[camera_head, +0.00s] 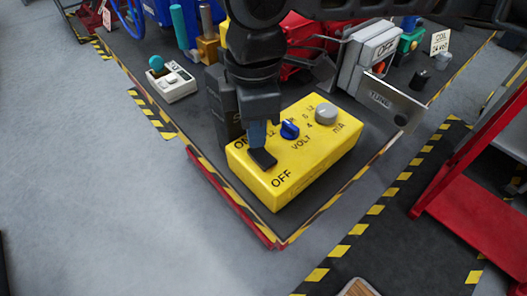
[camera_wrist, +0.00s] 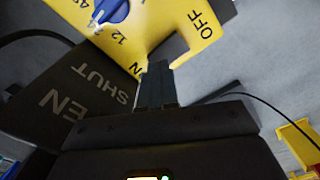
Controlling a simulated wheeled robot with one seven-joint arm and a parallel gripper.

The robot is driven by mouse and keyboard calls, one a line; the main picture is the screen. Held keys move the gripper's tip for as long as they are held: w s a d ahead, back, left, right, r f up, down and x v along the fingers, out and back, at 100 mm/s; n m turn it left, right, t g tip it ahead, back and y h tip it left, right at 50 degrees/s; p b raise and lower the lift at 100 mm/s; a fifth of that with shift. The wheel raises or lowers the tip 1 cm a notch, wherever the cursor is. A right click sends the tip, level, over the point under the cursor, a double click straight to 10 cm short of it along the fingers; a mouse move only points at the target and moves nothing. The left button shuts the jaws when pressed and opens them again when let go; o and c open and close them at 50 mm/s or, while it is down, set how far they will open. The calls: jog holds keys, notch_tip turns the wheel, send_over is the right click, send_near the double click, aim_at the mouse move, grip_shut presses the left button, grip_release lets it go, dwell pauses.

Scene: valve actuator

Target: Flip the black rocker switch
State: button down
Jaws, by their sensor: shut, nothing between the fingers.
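The black rocker switch (camera_head: 263,159) sits on the top face of a yellow box (camera_head: 318,157), between the printed ON and OFF. My gripper (camera_head: 258,147) points down at the switch from above, with its fingers together and nothing held. The fingertips are at or just over the ON-side end of the switch; I cannot tell whether they touch it. In the wrist view my gripper (camera_wrist: 158,66) reaches the yellow box (camera_wrist: 160,22) between ON and OFF, and the fingers mostly hide the switch there.
A blue knob (camera_head: 289,130) and a grey knob (camera_head: 326,115) stand on the same box. A dark panel marked SHUT (camera_wrist: 100,90) is close beside my gripper. A metal TUNE plate (camera_head: 392,101) stands to the right. Open floor lies left.

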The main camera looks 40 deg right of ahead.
aim_at(256, 150)
jog(key=shift+f+b, duration=0.6)
jog(key=shift+f, duration=0.4)
dwell(1.0)
jog(key=shift+r, duration=0.1)
notch_tip(256, 150, up, 7)
jog(key=p, duration=0.6)
jog(key=shift+p, duration=0.35)
dwell(0.4)
